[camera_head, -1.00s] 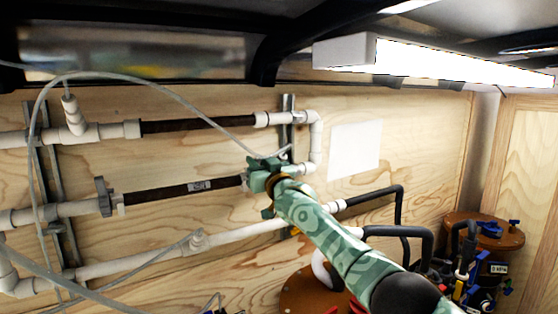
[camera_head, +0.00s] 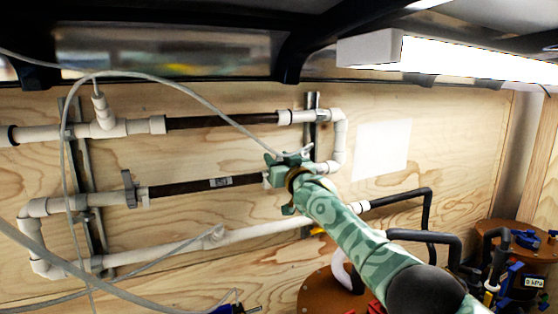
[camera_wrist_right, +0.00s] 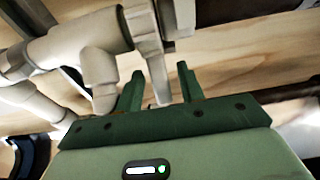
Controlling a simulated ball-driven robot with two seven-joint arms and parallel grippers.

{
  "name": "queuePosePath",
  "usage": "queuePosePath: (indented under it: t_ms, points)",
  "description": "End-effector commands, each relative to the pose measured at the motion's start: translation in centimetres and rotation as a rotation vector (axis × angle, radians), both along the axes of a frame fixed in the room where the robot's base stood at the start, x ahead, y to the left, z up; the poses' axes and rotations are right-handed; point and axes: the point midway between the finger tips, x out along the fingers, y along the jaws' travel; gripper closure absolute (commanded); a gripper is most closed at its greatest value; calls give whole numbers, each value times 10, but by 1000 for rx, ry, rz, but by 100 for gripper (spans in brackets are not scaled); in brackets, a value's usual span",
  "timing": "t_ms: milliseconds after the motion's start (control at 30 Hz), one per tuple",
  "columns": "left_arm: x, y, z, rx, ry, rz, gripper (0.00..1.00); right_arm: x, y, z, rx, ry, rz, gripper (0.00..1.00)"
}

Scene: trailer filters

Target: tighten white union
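My right gripper (camera_head: 284,183) is at the right end of the middle dark filter pipe on the plywood wall. In the right wrist view, its two green fingers (camera_wrist_right: 161,92) stand apart. A pale wing of the white union (camera_wrist_right: 150,45) hangs down between the fingers, with a gap showing on each side. In the head view, the gripper largely hides this union. Another union with a grey winged nut (camera_head: 130,189) sits at the left end of the same pipe, clear of the gripper. My left gripper is not in view.
The upper dark pipe (camera_head: 220,122) runs above, joined by a white elbow (camera_head: 340,125) on the right. A grey hose (camera_head: 170,88) arches over the pipes. A lower white pipe (camera_head: 255,231) passes below the gripper. Brown-lidded containers (camera_head: 325,292) stand below.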

Motion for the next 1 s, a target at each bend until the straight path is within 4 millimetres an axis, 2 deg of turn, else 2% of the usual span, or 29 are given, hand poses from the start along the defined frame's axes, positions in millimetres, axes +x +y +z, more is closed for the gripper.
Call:
queuePosePath:
  t_ms: [367, 467, 533, 767, 1000]
  points:
    - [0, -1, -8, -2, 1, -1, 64, -13, 9, -9, 10, 9, 18, 62]
    - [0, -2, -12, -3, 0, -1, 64, -21, 0, -9, 10, 6, 11, 62]
    - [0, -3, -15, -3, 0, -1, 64, -26, -12, -9, 6, 0, -2, 62]
    - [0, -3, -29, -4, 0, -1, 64, -61, -22, -17, 1, 1, 0, 62]
    - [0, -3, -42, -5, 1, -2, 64, -106, -40, -26, -1, 0, -2, 62]
